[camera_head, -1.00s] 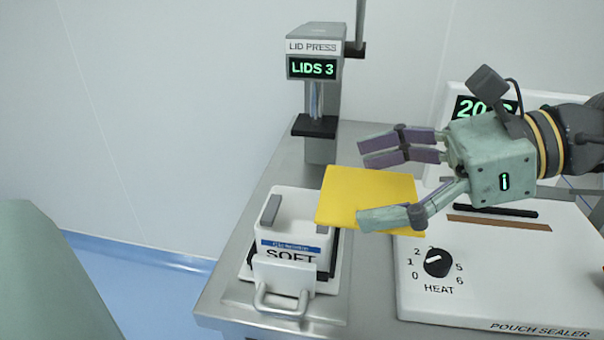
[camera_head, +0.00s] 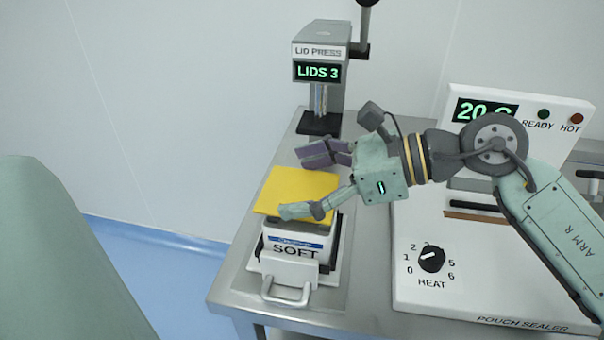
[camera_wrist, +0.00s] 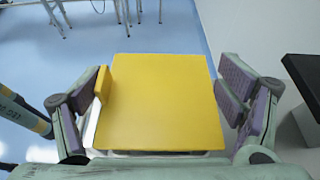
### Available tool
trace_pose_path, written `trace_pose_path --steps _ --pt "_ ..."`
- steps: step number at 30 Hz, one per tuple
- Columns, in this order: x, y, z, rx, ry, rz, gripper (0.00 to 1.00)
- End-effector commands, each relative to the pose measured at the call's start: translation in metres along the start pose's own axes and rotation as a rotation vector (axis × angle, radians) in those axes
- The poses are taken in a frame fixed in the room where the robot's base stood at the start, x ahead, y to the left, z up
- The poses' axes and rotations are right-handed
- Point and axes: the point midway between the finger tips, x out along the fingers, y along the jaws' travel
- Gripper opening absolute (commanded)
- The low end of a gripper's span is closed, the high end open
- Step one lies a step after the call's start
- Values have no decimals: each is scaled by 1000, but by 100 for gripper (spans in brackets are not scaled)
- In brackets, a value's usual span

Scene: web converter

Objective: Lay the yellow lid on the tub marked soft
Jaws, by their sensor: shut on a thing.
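The yellow lid (camera_head: 292,187) is a flat square plate over the top of the white tub (camera_head: 295,250) marked SOFT, covering most of its opening. I cannot tell whether it touches the rim or hovers just above it. My gripper (camera_head: 296,182) is shut on the lid from the right, with a finger at the near edge and fingers at the far edge. In the wrist view the lid (camera_wrist: 163,103) lies level between my fingers (camera_wrist: 165,92), with a raised yellow tab against the left finger. The lid hides the tub's inside.
The tub stands in a carriage with a handle (camera_head: 287,298) at the steel table's front. The lid press (camera_head: 319,75), its display reading LIDS 3, rises behind it. The pouch sealer (camera_head: 490,285) stands to the right. Open floor lies left of the table.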

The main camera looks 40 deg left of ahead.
Motion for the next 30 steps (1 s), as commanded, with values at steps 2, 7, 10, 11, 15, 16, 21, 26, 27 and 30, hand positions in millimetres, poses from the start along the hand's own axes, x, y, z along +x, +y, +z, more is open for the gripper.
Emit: trace_pose_path --steps 2,7,10,11,15,16,21,26,27,30 --pt "0 0 0 0 0 0 66" --pt "1 0 -4 0 0 0 66" --pt "2 0 -5 0 0 1 66" --pt "2 0 -6 0 0 1 66" --pt "3 0 -8 1 0 1 66" --pt "4 0 -9 1 0 1 66" --pt "5 0 -12 1 0 1 66" --pt "4 0 -11 1 0 1 66" --pt "4 0 -11 1 0 1 89" --pt "4 0 -11 1 0 1 96"
